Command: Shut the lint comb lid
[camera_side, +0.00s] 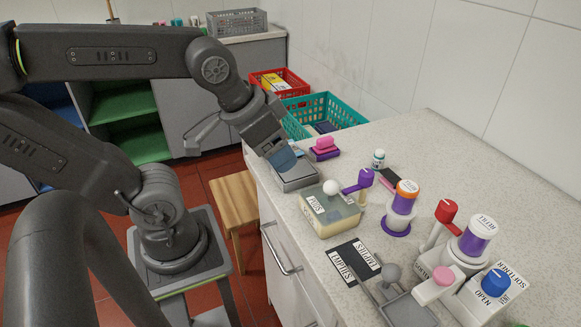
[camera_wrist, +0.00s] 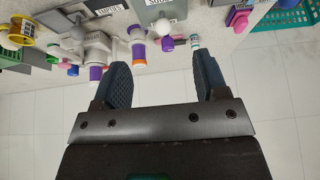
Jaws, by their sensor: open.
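I cannot tell for sure which thing is the lint comb. A small purple case with a pink upper part (camera_side: 324,145) stands at the back of the counter; it also shows in the wrist view (camera_wrist: 238,17). Whether its lid is open is too small to tell. A low grey box (camera_side: 297,178) stands near the counter's left edge, partly hidden behind my gripper (camera_side: 284,160). A cream box labelled PODS (camera_side: 330,212) with a white ball knob is in front of it. In the wrist view my gripper (camera_wrist: 162,68) is open, with nothing between its fingers.
A purple-and-white bottle with an orange ring (camera_side: 403,200), a red-topped dispenser (camera_side: 442,222) and a blue-capped bottle (camera_side: 494,284) crowd the right. A dark EMPTIES mat (camera_side: 345,270) lies in front. Red (camera_side: 281,83) and teal (camera_side: 318,112) crates stand behind. A wooden stool (camera_side: 236,198) is left.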

